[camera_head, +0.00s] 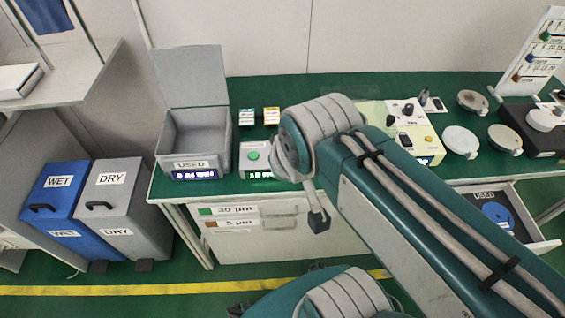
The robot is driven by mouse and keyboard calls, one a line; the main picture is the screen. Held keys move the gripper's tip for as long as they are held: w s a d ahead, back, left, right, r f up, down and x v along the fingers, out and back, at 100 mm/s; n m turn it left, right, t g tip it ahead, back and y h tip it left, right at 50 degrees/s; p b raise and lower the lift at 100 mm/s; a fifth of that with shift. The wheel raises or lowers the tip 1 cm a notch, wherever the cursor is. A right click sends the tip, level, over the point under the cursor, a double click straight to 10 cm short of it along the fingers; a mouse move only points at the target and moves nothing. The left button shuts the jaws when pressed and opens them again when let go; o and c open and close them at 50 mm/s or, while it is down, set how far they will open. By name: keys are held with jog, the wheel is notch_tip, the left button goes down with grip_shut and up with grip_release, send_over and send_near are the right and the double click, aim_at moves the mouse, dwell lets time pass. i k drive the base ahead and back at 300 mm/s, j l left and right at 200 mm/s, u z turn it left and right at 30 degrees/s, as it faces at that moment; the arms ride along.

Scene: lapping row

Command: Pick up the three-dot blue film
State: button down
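A round blue disc (497,213) lies in the open drawer (535,246) at the right, under the bench. It may be a blue film, but I cannot make out any dots on it. I cannot make out my gripper's fingers anywhere in the view.
A grey open-lidded bin marked USED (203,137) and a box with a green button (254,159) stand on the green bench (345,86). WET (55,201) and DRY (115,195) bins stand left on the floor.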

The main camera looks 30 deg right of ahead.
aim_at(506, 220)
jog(key=z, duration=2.95)
jog(key=i+l+u, duration=0.4)
jog(key=i+l, duration=0.5)
jog(key=l, duration=0.1)
